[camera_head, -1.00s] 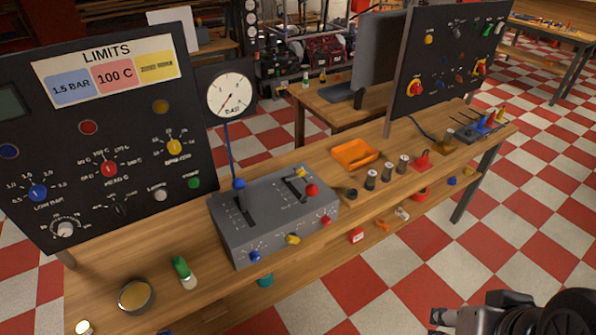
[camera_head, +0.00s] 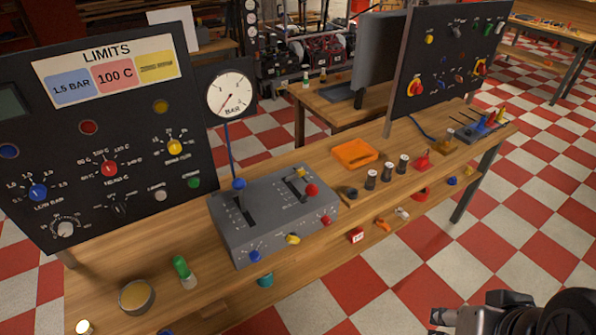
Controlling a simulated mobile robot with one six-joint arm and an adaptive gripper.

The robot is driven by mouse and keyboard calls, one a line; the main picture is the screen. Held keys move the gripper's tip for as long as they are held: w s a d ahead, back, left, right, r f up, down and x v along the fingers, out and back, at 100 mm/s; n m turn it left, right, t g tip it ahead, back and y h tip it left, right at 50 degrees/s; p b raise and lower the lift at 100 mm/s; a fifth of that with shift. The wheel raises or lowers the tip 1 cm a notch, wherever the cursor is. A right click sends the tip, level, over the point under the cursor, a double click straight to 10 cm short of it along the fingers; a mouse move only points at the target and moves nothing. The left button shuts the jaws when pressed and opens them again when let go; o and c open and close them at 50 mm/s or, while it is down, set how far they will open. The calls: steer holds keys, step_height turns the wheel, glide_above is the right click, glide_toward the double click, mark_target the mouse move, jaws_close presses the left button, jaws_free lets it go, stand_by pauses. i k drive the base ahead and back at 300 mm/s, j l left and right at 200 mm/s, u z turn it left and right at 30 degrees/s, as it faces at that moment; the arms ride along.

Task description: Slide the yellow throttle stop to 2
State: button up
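A grey control box (camera_head: 285,222) stands on the wooden bench. A yellow slider knob (camera_head: 299,173) sits toward the far end of a slot on its top right, with a red knob (camera_head: 312,190) near it. A blue lever knob (camera_head: 239,184) stands at the left slot. A yellow knob (camera_head: 293,239) is on the box's front face. Which yellow part is the throttle stop, and the scale numbers, are too small to read. My gripper (camera_head: 438,318) is at the bottom right, well away from the box and touching nothing visible; its fingers are too small to judge.
A round gauge (camera_head: 229,96) rises behind the box. A green-capped bottle (camera_head: 182,268) and a round tin (camera_head: 136,296) are left of it. An orange tray (camera_head: 355,153) and small cylinders stand right.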

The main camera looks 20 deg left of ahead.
mark_target(300, 173)
steer(key=i+j, duration=0.25)
steer(key=j, duration=0.2)
steer(key=i+j, duration=0.25)
steer(key=j, duration=0.15)
steer(key=i+j+z, duration=0.1)
steer(key=i+j, duration=0.15)
steer(key=j, duration=0.2)
